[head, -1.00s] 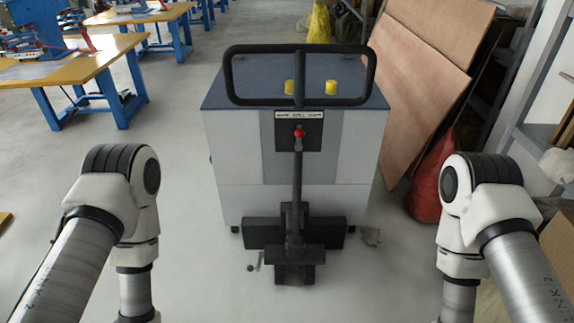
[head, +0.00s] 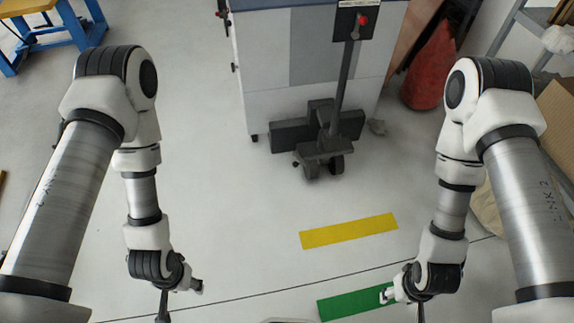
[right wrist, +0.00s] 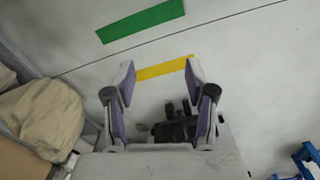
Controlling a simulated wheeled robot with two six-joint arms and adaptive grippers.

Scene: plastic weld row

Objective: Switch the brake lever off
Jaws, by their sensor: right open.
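A pale grey cabinet-like cart (head: 260,65) stands ahead at the top of the head view. A dark handle post (head: 343,90) rises in front of it, with a red knob (head: 362,20) on a black plate. A small dark lever end (head: 296,164) shows low beside the wheel base (head: 322,150); I cannot tell which part is the brake lever. My left gripper (head: 163,308) hangs at the bottom edge, mostly cut off. My right gripper (right wrist: 160,72) is open and empty in the right wrist view, apart from the cart; in the head view it is cut off at the bottom.
A yellow floor strip (head: 349,231) and a green strip (head: 355,303) lie before the cart. A red sack (head: 430,68) and a cardboard box (head: 556,125) stand right. A blue-legged table (head: 45,30) is far left. The floor between my arms is clear.

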